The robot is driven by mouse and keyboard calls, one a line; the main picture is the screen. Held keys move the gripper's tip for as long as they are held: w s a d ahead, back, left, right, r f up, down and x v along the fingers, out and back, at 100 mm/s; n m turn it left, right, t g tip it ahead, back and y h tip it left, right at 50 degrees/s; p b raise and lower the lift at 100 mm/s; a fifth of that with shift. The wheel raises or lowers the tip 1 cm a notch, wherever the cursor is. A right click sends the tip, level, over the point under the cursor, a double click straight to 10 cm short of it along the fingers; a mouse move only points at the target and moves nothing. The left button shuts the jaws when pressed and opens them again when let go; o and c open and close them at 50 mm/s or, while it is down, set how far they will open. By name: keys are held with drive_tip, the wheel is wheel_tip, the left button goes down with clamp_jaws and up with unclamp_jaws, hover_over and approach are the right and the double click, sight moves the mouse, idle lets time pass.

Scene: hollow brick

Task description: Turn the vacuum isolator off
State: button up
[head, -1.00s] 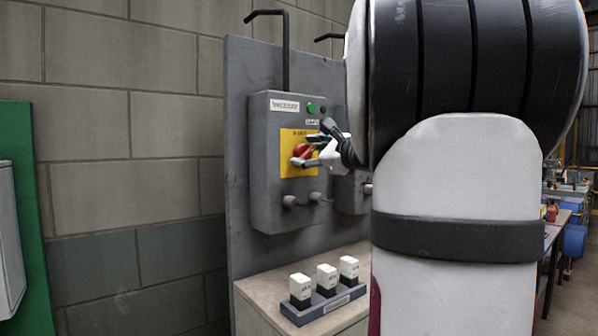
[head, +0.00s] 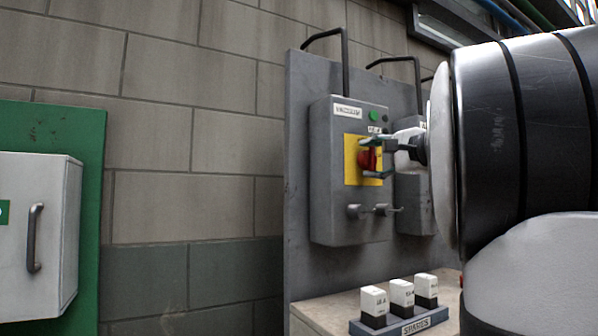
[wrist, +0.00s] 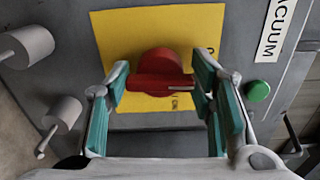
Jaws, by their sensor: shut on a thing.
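The vacuum isolator is a grey box (head: 335,215) labelled VACUUM on an upright grey panel. Its red rotary handle (head: 367,160) sits on a yellow plate (head: 350,173). In the wrist view the red handle (wrist: 160,84) lies lengthwise between my green-padded fingers, its bar running towards the VACUUM label side. My gripper (wrist: 162,82) is shut on this handle, one finger at each end. In the head view my gripper (head: 376,158) reaches in from the right and partly covers the handle. The yellow plate's markings are mostly hidden.
A green indicator (head: 373,116) is above the plate. Two grey knobs (head: 357,211) stick out below it. A second grey box (head: 413,200) stands close on the right. A holder with three white-topped spares (head: 402,293) is on the ledge below. A white cabinet (head: 45,235) hangs left.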

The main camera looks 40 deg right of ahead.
drive_tip(key=shift+f+n+b, duration=0.1)
drive_tip(key=shift+n+b, duration=0.25)
drive_tip(key=shift+n, duration=0.15)
drive_tip(key=o, duration=0.9)
drive_tip(key=v, duration=1.2)
drive_tip(key=shift+w+f, duration=0.1)
